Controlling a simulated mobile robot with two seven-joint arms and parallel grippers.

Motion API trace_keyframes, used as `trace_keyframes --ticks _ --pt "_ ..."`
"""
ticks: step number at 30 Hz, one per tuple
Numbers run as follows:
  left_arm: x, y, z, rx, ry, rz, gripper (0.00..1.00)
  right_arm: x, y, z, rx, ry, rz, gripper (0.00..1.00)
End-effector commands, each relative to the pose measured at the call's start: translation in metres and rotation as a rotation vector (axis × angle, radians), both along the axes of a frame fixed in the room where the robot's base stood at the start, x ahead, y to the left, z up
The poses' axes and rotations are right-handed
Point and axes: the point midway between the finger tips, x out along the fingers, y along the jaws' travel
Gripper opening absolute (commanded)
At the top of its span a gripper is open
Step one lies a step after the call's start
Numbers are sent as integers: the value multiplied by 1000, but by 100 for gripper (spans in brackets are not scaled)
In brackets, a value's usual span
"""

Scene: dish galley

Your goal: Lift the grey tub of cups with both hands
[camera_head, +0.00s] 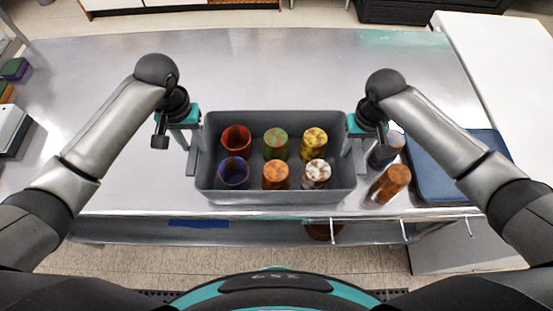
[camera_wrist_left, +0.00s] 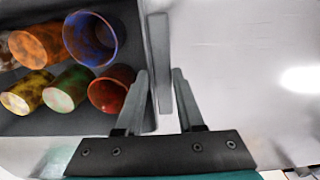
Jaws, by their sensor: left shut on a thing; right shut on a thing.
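The grey tub (camera_head: 275,197) is near the front edge of the steel counter and looks level. I cannot tell whether its base touches the counter. Inside are two rows of cups: red (camera_head: 236,138), green (camera_head: 275,143) and yellow (camera_head: 313,143) behind; blue (camera_head: 233,172), orange (camera_head: 276,175) and white-brown (camera_head: 316,173) in front. My left gripper (camera_head: 195,150) is shut on the tub's left handle, a grey bar (camera_wrist_left: 158,60) between the fingers (camera_wrist_left: 160,100) in the left wrist view. My right gripper (camera_head: 355,148) is shut on the tub's right end; its fingertips are partly hidden.
An orange cup (camera_head: 390,183) and a dark blue cup (camera_head: 386,150) stand just right of the tub, close to my right gripper. A dark blue tray (camera_head: 455,165) lies further right. The steel counter (camera_head: 280,70) behind the tub is clear.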

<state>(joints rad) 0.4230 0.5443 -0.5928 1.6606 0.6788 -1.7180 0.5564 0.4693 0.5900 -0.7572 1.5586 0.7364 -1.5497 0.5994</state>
Motion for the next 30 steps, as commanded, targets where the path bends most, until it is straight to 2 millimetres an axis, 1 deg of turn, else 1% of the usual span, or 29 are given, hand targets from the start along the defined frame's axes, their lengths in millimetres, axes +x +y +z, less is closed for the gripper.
trace_keyframes --ticks 1,4,5,6,30 --pt "0 0 0 0 0 0 14 0 0 0 0 0 0 17" --pt "0 0 0 0 0 0 2 0 0 0 0 0 0 6" --pt "0 0 0 0 0 0 0 0 0 0 0 -1 0 3" --pt "0 0 0 0 -1 0 0 0 0 0 0 -1 0 0" --pt "0 0 1 -1 -1 0 0 0 0 0 -2 -1 0 0"
